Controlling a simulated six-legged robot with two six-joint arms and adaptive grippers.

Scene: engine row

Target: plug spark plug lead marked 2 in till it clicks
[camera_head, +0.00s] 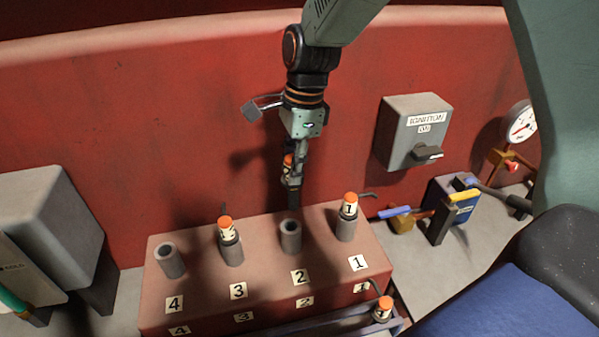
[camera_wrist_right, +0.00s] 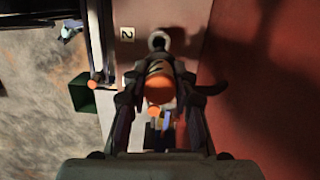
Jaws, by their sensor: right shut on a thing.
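My right gripper (camera_head: 291,178) comes down from the top in the head view, shut on an orange-capped lead. The lead's cap (camera_wrist_right: 159,89) shows between the fingers in the right wrist view; its number is not readable. Its dark lower end is just above socket 2 (camera_head: 290,237) in the head view, seemingly apart from it. The open grey socket also shows in the right wrist view (camera_wrist_right: 158,39), beside label 2 (camera_wrist_right: 127,34). My left gripper is not in view.
Orange-capped leads stand in socket 3 (camera_head: 231,250) and socket 1 (camera_head: 346,228), either side. Socket 4 (camera_head: 170,262) is empty. Another lead (camera_head: 383,308) is at the front tray (camera_head: 330,331). A red wall (camera_head: 150,120) with an ignition box (camera_head: 409,138) stands behind.

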